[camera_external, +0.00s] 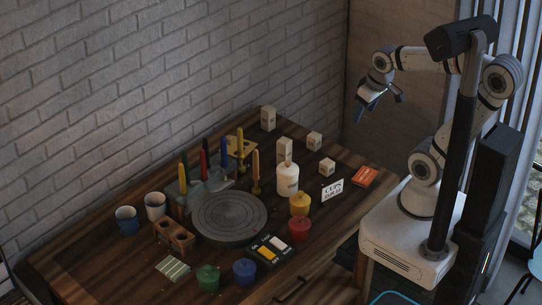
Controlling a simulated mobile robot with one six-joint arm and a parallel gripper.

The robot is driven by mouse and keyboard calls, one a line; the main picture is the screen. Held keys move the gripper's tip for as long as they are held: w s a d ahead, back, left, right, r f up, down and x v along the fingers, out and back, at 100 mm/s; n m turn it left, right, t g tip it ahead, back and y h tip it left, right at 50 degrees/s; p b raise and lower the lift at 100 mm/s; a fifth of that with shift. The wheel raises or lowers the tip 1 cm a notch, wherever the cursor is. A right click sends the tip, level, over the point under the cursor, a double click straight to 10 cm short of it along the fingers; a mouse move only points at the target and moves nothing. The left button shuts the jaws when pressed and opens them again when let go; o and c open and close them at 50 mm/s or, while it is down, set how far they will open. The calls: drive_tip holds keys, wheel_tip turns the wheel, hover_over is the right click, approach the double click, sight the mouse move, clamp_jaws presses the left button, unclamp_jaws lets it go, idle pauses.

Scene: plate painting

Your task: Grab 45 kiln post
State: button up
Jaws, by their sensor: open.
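Several cream kiln posts with small dark markings stand on the wooden table. The tallest-looking post (268,118) is at the back corner, a shorter post (314,141) is right of it, another tall post (284,150) is behind the white bottle, and a small post (327,167) is nearest the right. The markings are too small to read, so I cannot tell which is 45. My gripper (376,98) is open and empty, raised in the air to the right of the posts and well above the table. The white bottle hides the lower part of the post behind it.
A white bottle (288,180), a lettered card (332,190) and an orange box (365,176) stand near the posts. A grey turntable (229,216), colored brushes or tools, paint jars and cups fill the left and front. A brick wall (150,90) bounds the back.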

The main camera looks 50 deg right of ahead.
drive_tip(key=w+d+f+g+b, duration=0.2)
drive_tip(key=w+d+f+b, duration=0.1)
drive_tip(key=w+f, duration=0.75)
drive_tip(key=g+b, duration=0.1)
drive_tip(key=b, duration=0.2)
hover_over(326, 162)
drive_tip(key=shift+m, duration=0.4)
drive_tip(key=f, duration=1.6)
drive_tip(key=shift+w+a+f, duration=0.2)
drive_tip(key=shift+w+f, duration=0.05)
drive_tip(key=f, duration=0.2)
drive_tip(key=f+p, duration=0.1)
drive_tip(key=f, duration=0.4)
drive_tip(key=shift+s+d+f, duration=0.25)
drive_tip(key=shift+f, duration=0.15)
drive_tip(key=shift+c, duration=0.2)
drive_tip(key=c, duration=1.1)
